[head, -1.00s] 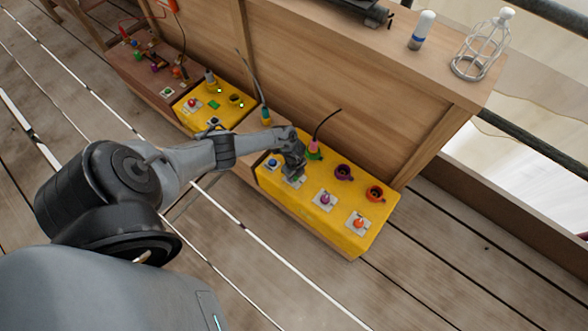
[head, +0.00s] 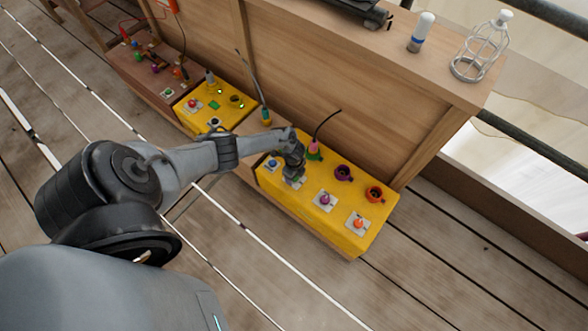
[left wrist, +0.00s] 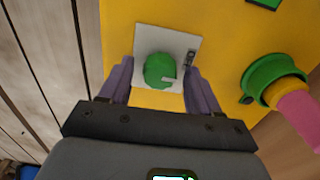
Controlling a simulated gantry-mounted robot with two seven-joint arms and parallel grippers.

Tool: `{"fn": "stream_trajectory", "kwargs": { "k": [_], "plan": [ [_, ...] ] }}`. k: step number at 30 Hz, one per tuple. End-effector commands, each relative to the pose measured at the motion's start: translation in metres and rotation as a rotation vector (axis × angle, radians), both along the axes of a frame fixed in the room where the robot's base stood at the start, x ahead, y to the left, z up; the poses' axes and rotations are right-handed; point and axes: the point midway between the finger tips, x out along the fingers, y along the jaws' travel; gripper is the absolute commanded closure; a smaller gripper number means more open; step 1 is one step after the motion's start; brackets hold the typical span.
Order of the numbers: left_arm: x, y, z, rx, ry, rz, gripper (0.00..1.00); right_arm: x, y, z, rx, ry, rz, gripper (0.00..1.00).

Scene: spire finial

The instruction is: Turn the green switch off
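The green switch is a round green knob (left wrist: 159,70) on a white square plate (left wrist: 180,42), fixed to a yellow panel. In the left wrist view, a pale mark on the knob points to the right. My left gripper (left wrist: 158,82) is open, with its two purple fingers on either side of the knob and small gaps showing between them and it. In the head view my left gripper (head: 293,176) is low over the left part of the yellow panel (head: 343,222) and hides most of the green switch. My right gripper is not in view.
Blue (head: 272,164), purple (head: 325,199) and orange (head: 358,223) knobs sit close by on the same panel. Behind them are a pink plug in a green socket (head: 314,150), a purple socket (head: 343,172) and an orange socket (head: 375,193). A wooden wall (head: 340,95) rises behind.

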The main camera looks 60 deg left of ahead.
Motion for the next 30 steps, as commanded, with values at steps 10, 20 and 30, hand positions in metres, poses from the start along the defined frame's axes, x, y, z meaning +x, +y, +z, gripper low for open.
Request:
{"fn": "stream_trajectory", "kwargs": {
  "k": [10, 20, 30],
  "plan": [
    [0.000, 0.000, 0.003, 0.000, 0.000, -0.001, 0.36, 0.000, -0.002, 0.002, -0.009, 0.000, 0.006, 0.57],
    [0.000, 0.001, 0.048, 0.001, 0.000, -0.002, 0.36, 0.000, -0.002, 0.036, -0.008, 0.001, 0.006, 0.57],
    [0.000, 0.001, 0.097, 0.001, 0.000, -0.001, 0.36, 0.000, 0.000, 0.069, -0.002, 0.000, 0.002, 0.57]
  ]
}}
